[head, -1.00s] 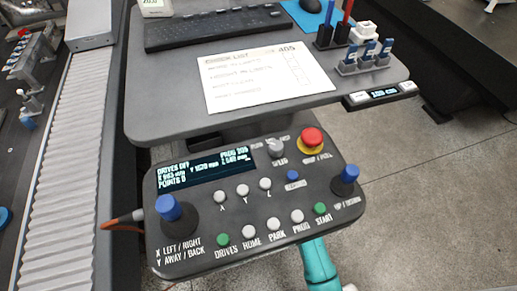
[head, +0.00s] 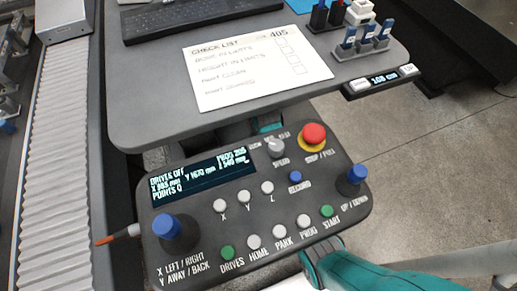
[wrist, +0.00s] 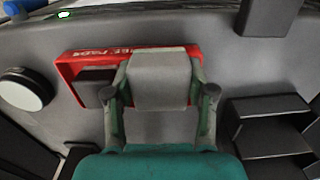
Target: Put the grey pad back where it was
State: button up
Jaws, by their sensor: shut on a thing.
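In the wrist view my gripper (wrist: 160,104) is shut on the grey pad (wrist: 160,82), a pale grey block between its two fingers. A red tray (wrist: 72,68) with white lettering ending in "PADS" lies behind and around the pad in the picture. A darker block (wrist: 95,86) is in the tray's left part. The held pad covers the tray's middle and right part. I cannot tell whether the pad touches the tray or is above it. The gripper and the pad do not show in the head view.
In the wrist view a white round-topped thing (wrist: 24,88) stands left of the tray, and a black stepped holder (wrist: 272,128) stands right. In the head view are a control panel (head: 235,222) with joysticks and a desk (head: 150,110) with a check list (head: 255,65).

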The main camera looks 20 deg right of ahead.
jog(key=w, duration=0.4)
jog(key=shift+f, duration=1.8)
jog(key=o, duration=0.9)
jog(key=shift+f, duration=0.1)
notch_tip(320, 180, up, 8)
jog(key=shift+f, duration=0.1)
jog(key=shift+s, duration=0.1)
